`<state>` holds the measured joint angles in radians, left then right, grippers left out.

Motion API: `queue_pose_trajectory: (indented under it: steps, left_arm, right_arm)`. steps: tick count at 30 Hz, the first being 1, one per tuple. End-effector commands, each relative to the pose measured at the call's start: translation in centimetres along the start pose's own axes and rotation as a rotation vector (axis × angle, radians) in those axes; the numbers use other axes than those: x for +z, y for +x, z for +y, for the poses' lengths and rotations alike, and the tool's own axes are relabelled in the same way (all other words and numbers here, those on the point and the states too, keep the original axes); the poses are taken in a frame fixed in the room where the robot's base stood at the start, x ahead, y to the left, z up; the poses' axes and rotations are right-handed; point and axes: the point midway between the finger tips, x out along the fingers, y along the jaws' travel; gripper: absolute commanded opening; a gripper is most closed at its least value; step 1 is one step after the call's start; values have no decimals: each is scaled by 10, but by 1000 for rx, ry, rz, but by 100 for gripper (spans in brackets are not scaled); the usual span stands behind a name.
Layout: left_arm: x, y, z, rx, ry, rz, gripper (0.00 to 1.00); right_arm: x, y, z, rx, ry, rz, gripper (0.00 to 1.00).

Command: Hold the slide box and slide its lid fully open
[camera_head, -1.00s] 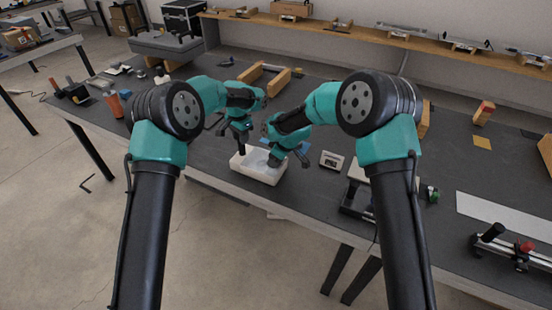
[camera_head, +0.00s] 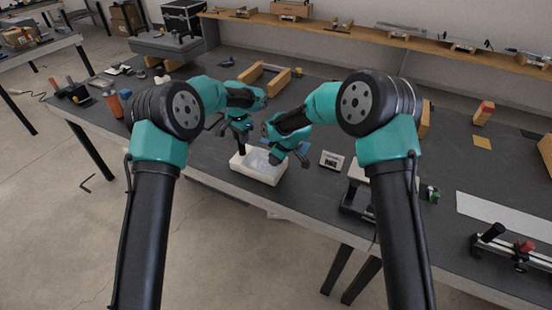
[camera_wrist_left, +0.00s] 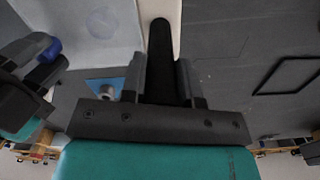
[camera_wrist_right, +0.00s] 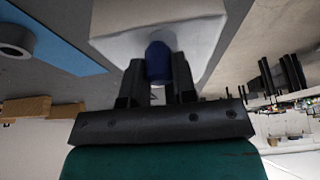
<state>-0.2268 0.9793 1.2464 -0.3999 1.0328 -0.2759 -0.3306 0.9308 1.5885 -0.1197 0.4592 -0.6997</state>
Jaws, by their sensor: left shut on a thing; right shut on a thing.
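The white slide box (camera_head: 257,177) lies near the table's front edge, below both grippers. My left gripper (camera_head: 241,151) is shut on a black upright post (camera_wrist_left: 161,50) at the box's left end. My right gripper (camera_head: 276,160) is shut on a blue knob (camera_wrist_right: 157,60) toward the box's right end; the knob also shows in the left wrist view (camera_wrist_left: 50,48). A pale, smooth surface that looks like the lid (camera_wrist_left: 95,22) spans between post and knob in the left wrist view. The right gripper covers part of the box, so how far the lid is open cannot be told.
A blue mat with a grey ring (camera_wrist_right: 15,45) lies behind the box. A wooden frame (camera_head: 264,75) lies behind the left gripper. Bare floor lies in front.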

Motion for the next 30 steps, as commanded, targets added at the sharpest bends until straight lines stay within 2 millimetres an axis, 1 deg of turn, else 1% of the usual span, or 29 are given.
queue_pose_trajectory:
  steps: [1,5,8,15,18,22,29,30]
  left_arm:
    - [2,8,3,10,1,-13,0]
    - [2,8,2,10,1,-13,0]
    - [2,8,2,10,0,-12,0]
    - [2,8,2,10,0,-13,0]
    - [2,8,2,10,0,-13,0]
    - [2,8,2,10,0,-13,0]
    - [2,8,2,9,0,-13,0]
    - [2,8,2,9,0,-13,0]
  right_arm:
    - [1,0,0,0,0,0,0]
    - [10,-5,0,-1,2,0,0]
    - [27,-12,1,0,4,0,0]
    - [86,-36,1,-1,4,-1,0]
    - [104,-43,0,-1,3,0,0]
    - [111,-46,0,-1,0,0,0]
    - [111,-46,0,-1,0,0,0]
    - [111,-46,0,-1,0,0,27]
